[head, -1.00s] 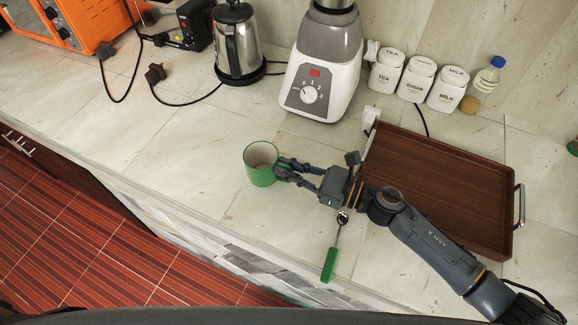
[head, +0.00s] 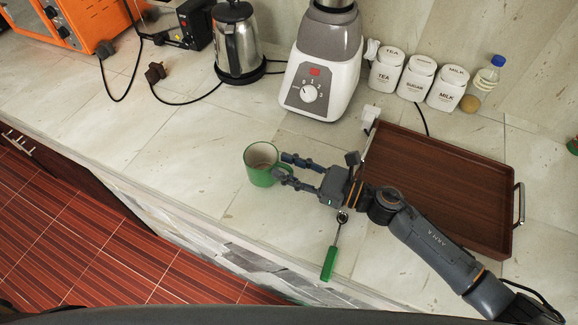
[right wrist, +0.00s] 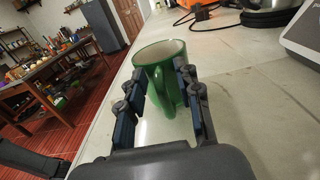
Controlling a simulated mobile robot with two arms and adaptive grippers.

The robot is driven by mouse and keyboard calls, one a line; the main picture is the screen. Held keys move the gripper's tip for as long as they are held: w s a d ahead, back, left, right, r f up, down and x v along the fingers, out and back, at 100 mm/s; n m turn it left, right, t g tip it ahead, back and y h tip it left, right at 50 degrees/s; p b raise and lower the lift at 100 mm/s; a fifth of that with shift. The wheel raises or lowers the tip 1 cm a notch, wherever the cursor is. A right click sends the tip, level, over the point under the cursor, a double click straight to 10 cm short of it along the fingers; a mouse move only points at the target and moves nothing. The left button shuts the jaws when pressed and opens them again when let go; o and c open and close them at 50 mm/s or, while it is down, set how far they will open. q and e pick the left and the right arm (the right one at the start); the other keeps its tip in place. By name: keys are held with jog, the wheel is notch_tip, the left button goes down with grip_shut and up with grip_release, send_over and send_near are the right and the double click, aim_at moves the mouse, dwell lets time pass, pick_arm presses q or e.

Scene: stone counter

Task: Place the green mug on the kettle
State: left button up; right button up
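The green mug (head: 258,168) stands upright on the stone counter near its front edge, with a pale inside. It also shows in the right wrist view (right wrist: 153,55), with its handle towards me. My right gripper (head: 284,165) is at the mug's right side. In the right wrist view its fingers (right wrist: 160,78) are spread, one on each side of the handle, and not closed on it. The kettle (head: 237,45), steel with a black lid and handle, stands on its base farther back, behind the mug and to its left. My left gripper is not in view.
A blender (head: 322,65) stands right of the kettle. A brown tray (head: 450,185) lies under and beside my right arm. A green-handled utensil (head: 330,263) lies near the front edge. Canisters (head: 418,78) line the back. The counter left of the mug is clear.

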jog(key=b+v, duration=0.4)
jog(key=v, duration=0.7)
jog(key=shift+f, duration=0.2)
jog(key=shift+s+d+r, duration=0.15)
jog(key=shift+s+d, duration=0.05)
jog(key=shift+d, duration=0.3)
